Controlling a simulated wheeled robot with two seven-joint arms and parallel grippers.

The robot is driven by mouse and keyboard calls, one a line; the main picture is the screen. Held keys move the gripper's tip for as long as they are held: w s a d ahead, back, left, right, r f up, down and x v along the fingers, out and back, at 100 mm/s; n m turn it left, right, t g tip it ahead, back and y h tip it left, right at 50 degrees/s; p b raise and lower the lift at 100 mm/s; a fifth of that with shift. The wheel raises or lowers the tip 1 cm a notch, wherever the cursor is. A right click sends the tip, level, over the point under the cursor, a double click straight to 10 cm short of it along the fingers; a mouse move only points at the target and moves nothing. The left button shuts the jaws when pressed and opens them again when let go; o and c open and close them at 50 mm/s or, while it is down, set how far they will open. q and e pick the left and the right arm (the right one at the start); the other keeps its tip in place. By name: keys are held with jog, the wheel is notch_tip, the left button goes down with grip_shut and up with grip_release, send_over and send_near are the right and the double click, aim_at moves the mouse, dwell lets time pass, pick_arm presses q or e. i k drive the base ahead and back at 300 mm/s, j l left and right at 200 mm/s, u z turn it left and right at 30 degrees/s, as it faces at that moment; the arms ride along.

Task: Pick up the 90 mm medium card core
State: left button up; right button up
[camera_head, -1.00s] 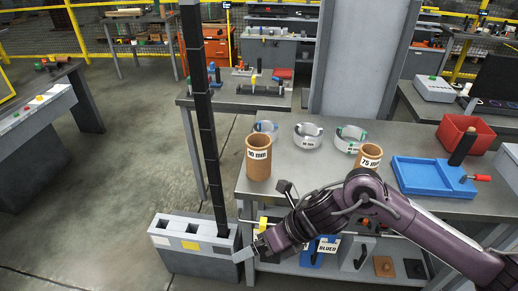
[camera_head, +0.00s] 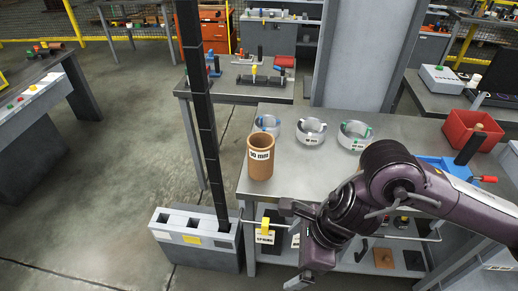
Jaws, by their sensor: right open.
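The card core (camera_head: 261,158) is a brown upright tube near the left front edge of the steel bench (camera_head: 300,181). Its white label appears to read 90 mm, though the first digit is hard to make out. My right gripper (camera_head: 298,243) is open and empty, in front of the bench edge, below and to the right of the core and apart from it. The 75 mm core is hidden behind my right arm. My left gripper is out of view.
Several ring-shaped pieces (camera_head: 311,132) stand behind the core. A red bin (camera_head: 471,131) and a partly covered blue tray (camera_head: 435,166) lie to the right. A tall dark post (camera_head: 203,110) rises from a grey box (camera_head: 195,240) at left.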

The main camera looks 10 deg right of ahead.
aim_at(261, 146)
jog(key=i, duration=1.3)
